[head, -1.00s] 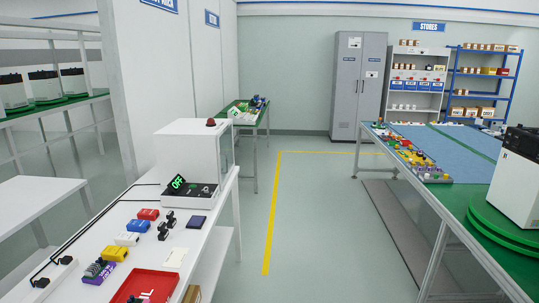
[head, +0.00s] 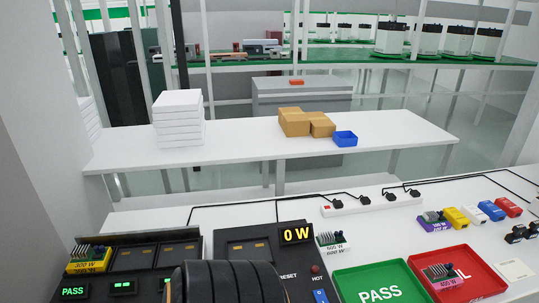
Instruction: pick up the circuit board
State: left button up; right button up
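Several small units that look like circuit boards with grey fins are in the head view. One on a yellow base (head: 90,260) sits at the left end of a black test station (head: 145,255), above a lit PASS sign. One on a white base (head: 333,245) stands on the bench right of the 0 W display (head: 297,233). One on a pink base (head: 443,281) lies in the red tray (head: 485,275). One on a purple base (head: 436,225) stands behind the trays. I cannot tell which is meant. No gripper fingers show. A black ribbed shape hides part of the station's front.
A green PASS tray (head: 378,283) lies left of the red one. Yellow, white, blue and red blocks stand at the right. A power strip (head: 345,206) and cables run along the back. Behind, a white table (head: 240,150) holds boxes, a blue bin (head: 345,138) and stacked white slabs.

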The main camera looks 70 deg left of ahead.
aim_at(84, 259)
jog(key=u, duration=3.75)
